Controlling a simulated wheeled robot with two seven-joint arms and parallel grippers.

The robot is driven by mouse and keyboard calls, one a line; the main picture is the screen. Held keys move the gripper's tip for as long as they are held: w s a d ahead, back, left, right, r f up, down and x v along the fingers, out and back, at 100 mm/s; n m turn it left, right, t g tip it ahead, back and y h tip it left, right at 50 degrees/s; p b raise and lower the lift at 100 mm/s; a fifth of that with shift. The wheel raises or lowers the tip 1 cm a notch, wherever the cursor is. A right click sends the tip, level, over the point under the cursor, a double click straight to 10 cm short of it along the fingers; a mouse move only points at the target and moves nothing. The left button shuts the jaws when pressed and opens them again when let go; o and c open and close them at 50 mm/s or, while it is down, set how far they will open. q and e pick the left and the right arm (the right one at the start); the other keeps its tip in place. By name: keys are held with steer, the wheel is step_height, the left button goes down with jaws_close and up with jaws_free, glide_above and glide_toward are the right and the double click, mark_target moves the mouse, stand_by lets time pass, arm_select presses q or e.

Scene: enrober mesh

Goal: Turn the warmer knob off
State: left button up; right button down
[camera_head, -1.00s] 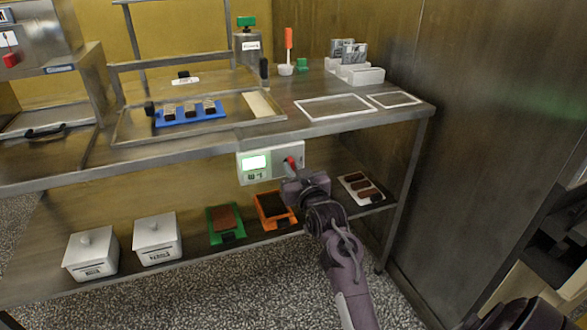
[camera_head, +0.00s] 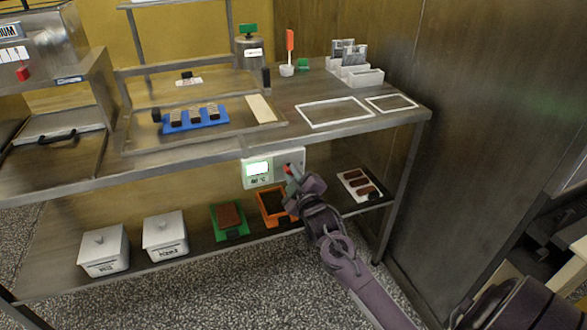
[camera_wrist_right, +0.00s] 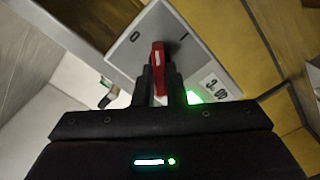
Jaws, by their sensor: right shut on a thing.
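The warmer's control box (camera_head: 258,182) hangs under the front edge of the worktop, with a lit green-white display at its left. Its red knob (camera_wrist_right: 157,62) is on the face, with a white line along it. The face (camera_wrist_right: 145,60) carries a 0 mark and an I mark, and the knob's tip lies between the two. My right gripper (camera_wrist_right: 158,84) is shut on the knob, one finger on each side. In the head view the right gripper (camera_head: 294,178) partly covers the knob and the box's right side. My left gripper does not show.
The worktop holds a blue tray (camera_head: 170,126) of small bars, white frames (camera_head: 303,115) and a white card holder (camera_head: 358,78). The shelf below holds lidded white boxes (camera_head: 103,262) and green and orange trays. A tall brown panel (camera_head: 490,120) stands at the right.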

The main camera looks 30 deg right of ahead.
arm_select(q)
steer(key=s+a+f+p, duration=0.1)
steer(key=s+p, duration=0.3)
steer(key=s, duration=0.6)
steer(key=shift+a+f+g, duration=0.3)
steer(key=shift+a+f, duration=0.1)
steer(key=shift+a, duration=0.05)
arm_select(e)
steer(key=shift+f+n, duration=0.15)
steer(key=shift+n, duration=3.95)
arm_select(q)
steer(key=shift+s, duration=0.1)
arm_select(e)
steer(key=c, duration=1.5)
jaws_free()
steer(key=shift+a, duration=0.1)
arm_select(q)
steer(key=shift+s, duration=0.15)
arm_select(e)
steer(key=v, duration=0.7)
steer(key=shift+s, duration=0.4)
